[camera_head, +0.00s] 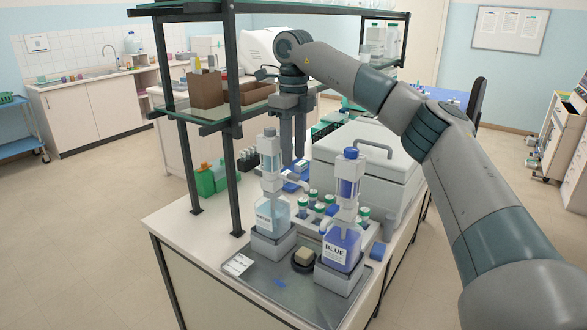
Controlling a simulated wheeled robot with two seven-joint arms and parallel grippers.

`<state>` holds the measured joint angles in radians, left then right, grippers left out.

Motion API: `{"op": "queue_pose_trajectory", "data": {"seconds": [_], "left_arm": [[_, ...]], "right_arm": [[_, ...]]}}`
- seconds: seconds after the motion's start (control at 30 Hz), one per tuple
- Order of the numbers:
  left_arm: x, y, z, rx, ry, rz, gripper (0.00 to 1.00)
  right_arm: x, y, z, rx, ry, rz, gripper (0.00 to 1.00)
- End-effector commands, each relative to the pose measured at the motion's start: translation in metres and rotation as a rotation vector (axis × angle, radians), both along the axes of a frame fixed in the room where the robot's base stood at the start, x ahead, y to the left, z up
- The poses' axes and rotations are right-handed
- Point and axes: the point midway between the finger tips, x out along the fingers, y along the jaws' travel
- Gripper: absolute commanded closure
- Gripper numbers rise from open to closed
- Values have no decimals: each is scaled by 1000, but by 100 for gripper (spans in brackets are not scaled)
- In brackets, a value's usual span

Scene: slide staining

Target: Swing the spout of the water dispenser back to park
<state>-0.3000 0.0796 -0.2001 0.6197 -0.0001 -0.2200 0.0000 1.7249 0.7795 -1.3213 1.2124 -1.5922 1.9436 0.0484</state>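The water dispenser (273,212) is a clear bottle with a pale pump head, standing upright in a grey holder on the tray. Its spout (296,181) appears to point right from the pump head; its exact angle is hard to tell. My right gripper (292,152) hangs fingers down above and behind the dispenser's head, apart from it in the picture. A narrow gap shows between its fingers, with nothing seen held. My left gripper is not in view.
A bottle labelled BLUE (341,243) stands to the right on the same grey tray (265,277). Several capped bottles stand behind. A shelf post (232,180) rises at left, and a white lidded machine (372,150) stands behind right.

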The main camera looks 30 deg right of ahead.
Motion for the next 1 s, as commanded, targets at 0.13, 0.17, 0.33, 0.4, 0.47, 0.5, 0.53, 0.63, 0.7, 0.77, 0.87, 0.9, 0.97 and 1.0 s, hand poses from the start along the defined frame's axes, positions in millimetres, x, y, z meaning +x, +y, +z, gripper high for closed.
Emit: {"op": "queue_pose_trajectory", "data": {"seconds": [0.13, 0.17, 0.33, 0.4, 0.47, 0.5, 0.53, 0.63, 0.7, 0.77, 0.87, 0.9, 0.97, 1.0], "left_arm": [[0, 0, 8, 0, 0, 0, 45], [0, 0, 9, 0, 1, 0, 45], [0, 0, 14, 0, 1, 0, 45], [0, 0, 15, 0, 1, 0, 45], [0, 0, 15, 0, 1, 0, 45], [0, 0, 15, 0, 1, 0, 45], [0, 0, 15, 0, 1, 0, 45], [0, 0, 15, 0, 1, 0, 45], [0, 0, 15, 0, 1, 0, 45], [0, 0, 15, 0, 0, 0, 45], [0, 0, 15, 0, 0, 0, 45], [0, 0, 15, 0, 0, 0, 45], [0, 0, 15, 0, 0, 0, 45], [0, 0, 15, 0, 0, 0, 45]], "right_arm": [[-1, -1, -25, -2, 4, 0, 67], [-1, -1, -29, -2, 4, 0, 67], [0, -1, -47, 0, 1, -1, 67], [0, -1, -52, 0, 1, -1, 67], [0, 0, -55, 0, 1, -1, 67], [0, 0, -56, 0, 1, -1, 67], [0, 0, -56, 0, 1, -1, 67], [0, 0, -57, 0, 0, -1, 67], [0, 0, -57, 0, 0, -1, 67], [0, 0, -57, 0, 0, 0, 67], [0, 0, -57, 0, 0, 0, 84], [0, 0, -57, 0, 0, 0, 94], [0, 0, -57, 0, 0, 0, 100], [0, 0, -57, 0, 0, 0, 100]]}}
